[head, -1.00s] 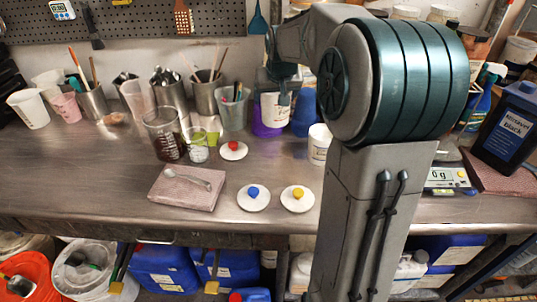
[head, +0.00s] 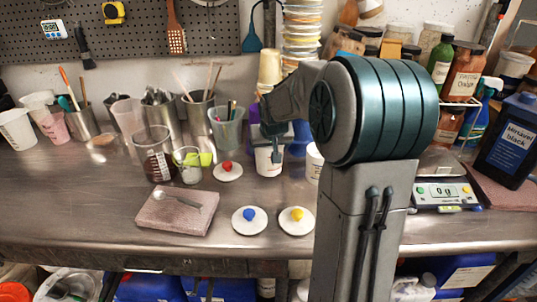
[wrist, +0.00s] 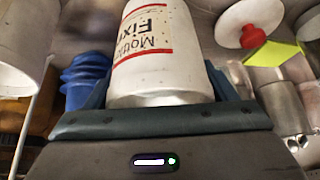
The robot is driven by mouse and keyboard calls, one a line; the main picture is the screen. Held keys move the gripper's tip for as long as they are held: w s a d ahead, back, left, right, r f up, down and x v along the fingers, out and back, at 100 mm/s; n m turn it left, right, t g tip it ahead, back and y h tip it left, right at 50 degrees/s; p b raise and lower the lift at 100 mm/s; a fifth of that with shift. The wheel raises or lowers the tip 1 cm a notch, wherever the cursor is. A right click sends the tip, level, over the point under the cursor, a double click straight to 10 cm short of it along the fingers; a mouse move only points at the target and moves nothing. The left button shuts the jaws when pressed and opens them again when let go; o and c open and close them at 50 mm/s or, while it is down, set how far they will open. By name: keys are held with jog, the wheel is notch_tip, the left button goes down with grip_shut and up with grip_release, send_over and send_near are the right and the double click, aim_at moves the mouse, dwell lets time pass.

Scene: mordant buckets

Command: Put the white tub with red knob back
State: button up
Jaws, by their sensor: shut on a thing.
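The white tub (head: 265,164) is in my gripper (head: 271,145), behind the three lids on the bench. In the wrist view the tub (wrist: 160,55) shows red lines and black lettering, upside down in the picture, between the jaws. My gripper is shut on it. The gripper hides the tub's top, and I cannot tell whether its base touches the bench. A white lid with a red knob (head: 227,171) lies flat on the bench to the left of the tub. It also shows in the wrist view (wrist: 250,22).
Lids with blue (head: 249,220) and yellow (head: 297,221) knobs lie in front. Another white tub (head: 314,162) stands close right, partly behind my arm. Blue cups (head: 299,137) stand behind, a clear cup (head: 227,127) back left. A scale (head: 443,194) stands right.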

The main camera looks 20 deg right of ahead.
jog(key=shift+f, duration=1.05)
jog(key=shift+f, duration=0.25)
jog(key=o, duration=1.3)
jog(key=shift+r, duration=0.1)
jog(key=shift+c, duration=0.2)
jog(key=shift+s+r, duration=0.1)
jog(key=shift+r, duration=0.35)
jog(key=v, duration=1.1)
jog(key=s+a+f+g, duration=0.1)
jog(key=s+a+f, duration=0.1)
jog(key=s, duration=0.5)
jog(key=s+a+f+n+g, duration=0.1)
jog(key=s+a+f, duration=0.1)
jog(key=s+a, duration=0.3)
jog(key=s+a+f+n+g+y, duration=0.1)
jog(key=s+a+f, duration=0.2)
jog(key=s, duration=0.8)
jog(key=shift+s+a+p, duration=0.25)
jog(key=shift+a+p, duration=0.05)
jog(key=shift+a, duration=0.15)
